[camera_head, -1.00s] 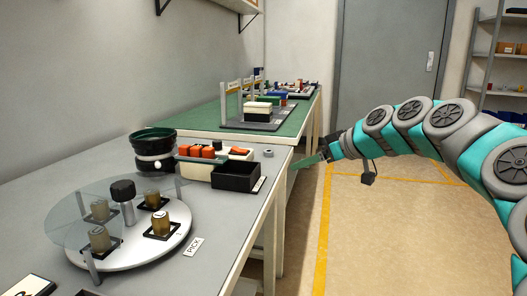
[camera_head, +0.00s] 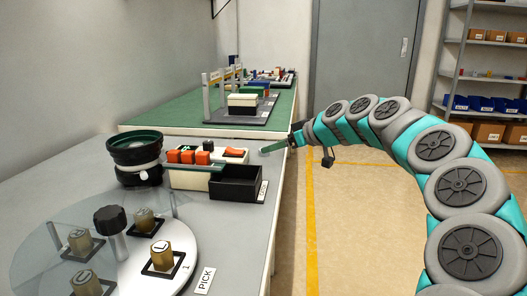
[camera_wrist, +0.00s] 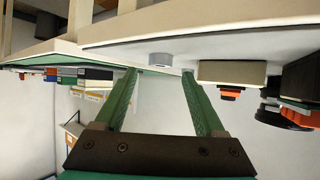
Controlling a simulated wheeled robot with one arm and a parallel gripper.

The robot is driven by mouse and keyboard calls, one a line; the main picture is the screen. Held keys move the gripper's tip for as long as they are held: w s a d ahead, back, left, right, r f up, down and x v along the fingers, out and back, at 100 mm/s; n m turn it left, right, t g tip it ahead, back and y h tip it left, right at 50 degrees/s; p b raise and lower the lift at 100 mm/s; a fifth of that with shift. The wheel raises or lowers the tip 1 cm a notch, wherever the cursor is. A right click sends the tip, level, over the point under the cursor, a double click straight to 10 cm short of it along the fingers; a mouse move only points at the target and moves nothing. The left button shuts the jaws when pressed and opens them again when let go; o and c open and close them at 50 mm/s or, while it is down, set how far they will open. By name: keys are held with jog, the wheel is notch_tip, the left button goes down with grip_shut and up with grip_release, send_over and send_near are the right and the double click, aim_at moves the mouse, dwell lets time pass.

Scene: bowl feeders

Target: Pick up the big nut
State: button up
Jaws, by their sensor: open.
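The big nut (camera_wrist: 161,59) is a short grey ring lying on the grey table, shown upside down in the wrist view. It sits in the gap between my two green fingertips, slightly beyond them, with space on both sides. My gripper (camera_wrist: 161,71) is open and empty. In the head view my gripper (camera_head: 270,148) reaches in from the right over the table's right edge, low near the surface. I cannot make out the nut there; the fingers seem to cover it.
A black open bin (camera_head: 238,188) and a cream box with orange parts (camera_head: 190,178) stand just left of my gripper. A dark bowl feeder (camera_head: 134,160) and a round turntable (camera_head: 140,262) are further left. A green-topped table (camera_head: 185,113) lies behind.

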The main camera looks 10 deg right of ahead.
aim_at(269, 156)
jog(key=x, duration=0.3)
jog(key=shift+w+a+f, duration=0.1)
jog(key=shift+a+f, duration=0.05)
jog(key=shift+f, duration=0.1)
grip_shut()
dwell(0.4)
